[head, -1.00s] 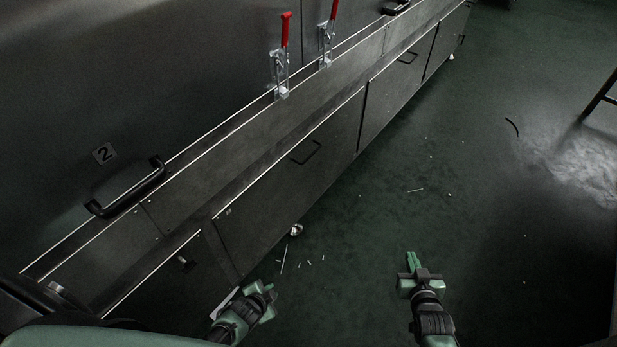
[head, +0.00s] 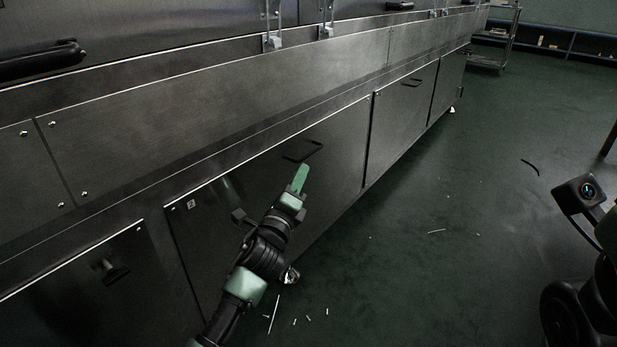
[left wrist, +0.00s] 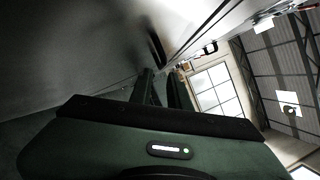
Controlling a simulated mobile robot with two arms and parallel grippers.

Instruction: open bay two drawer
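The bay two drawer (head: 270,185) is a dark metal front low on the dryer, with a small plate that seems to read 2. It looks shut, flush with its neighbours. Its black bar handle (head: 303,150) is near the top edge. My left gripper (head: 300,176) is just below and in front of the handle, green fingers pointing up toward it. In the left wrist view its two fingers (left wrist: 162,88) stand apart with a gap, and a dark bar, likely the handle (left wrist: 155,48), lies just beyond the tips. Nothing shows between the fingers. My right gripper is out of view.
Another drawer (head: 75,285) with a black knob is at lower left, and one more (head: 400,115) with a bar handle is to the right. A black handle (head: 40,62) juts out at upper left. A cart (head: 497,40) stands far back. The green floor is mostly clear, with small scraps.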

